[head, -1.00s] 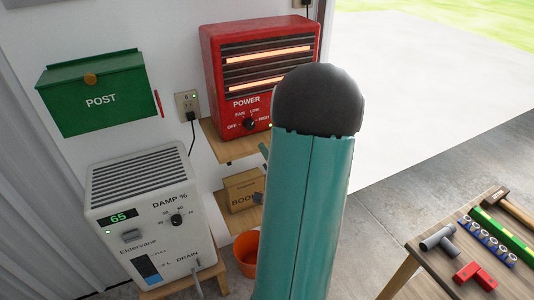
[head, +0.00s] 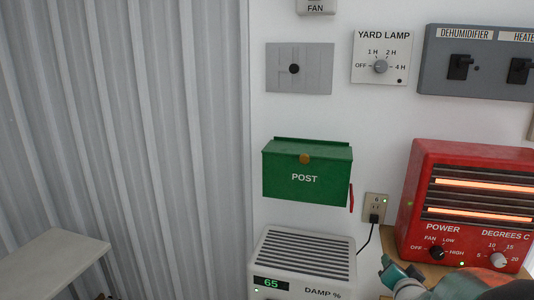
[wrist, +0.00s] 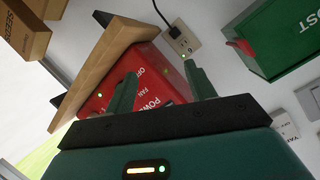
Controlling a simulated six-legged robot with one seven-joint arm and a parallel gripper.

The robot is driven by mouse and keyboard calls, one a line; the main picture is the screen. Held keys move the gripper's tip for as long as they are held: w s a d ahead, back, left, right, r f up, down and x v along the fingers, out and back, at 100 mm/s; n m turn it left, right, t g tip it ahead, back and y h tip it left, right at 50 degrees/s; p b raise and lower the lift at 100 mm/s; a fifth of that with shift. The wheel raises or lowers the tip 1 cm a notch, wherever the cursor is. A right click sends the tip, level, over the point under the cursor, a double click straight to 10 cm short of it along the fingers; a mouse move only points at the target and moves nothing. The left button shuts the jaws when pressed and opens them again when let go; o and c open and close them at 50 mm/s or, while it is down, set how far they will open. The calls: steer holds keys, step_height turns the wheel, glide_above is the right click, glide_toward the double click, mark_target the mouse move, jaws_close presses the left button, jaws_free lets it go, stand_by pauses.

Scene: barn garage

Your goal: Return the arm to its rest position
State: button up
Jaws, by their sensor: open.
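My gripper (wrist: 157,75) is open in the wrist view, with its green fingers apart and nothing between them. Behind the fingers is the red heater (wrist: 140,72), seen at a tilt, on a wooden shelf (wrist: 78,68). In the head view, part of my teal arm shows at the bottom right, in front of the lower part of the red heater (head: 470,205). Most of the arm is out of that frame.
A green post box (head: 306,170) hangs on the wall. A wall outlet (head: 375,207) with a plugged cord is beside the heater. A white dehumidifier (head: 303,260) reads 65. Switch panels, including the yard lamp dial (head: 381,58), are above. A pale bench (head: 50,255) is at lower left.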

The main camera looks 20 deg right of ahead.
steer(key=a+r+n+g+y, duration=0.2)
steer(key=a+r+n, duration=0.2)
steer(key=a, duration=0.7)
steer(key=s+a+r+n+g+y, duration=0.1)
steer(key=s+a+n, duration=0.3)
steer(key=a, duration=0.6)
steer(key=s+a+r+n+g+y, duration=0.1)
steer(key=s+a+n+g+y, duration=0.2)
steer(key=s+a, duration=0.5)
steer(key=shift+a+r+n+g+y, duration=0.4)
steer(key=shift+a+n+y, duration=0.35)
steer(key=shift+a, duration=0.45)
steer(key=shift+s, duration=0.1)
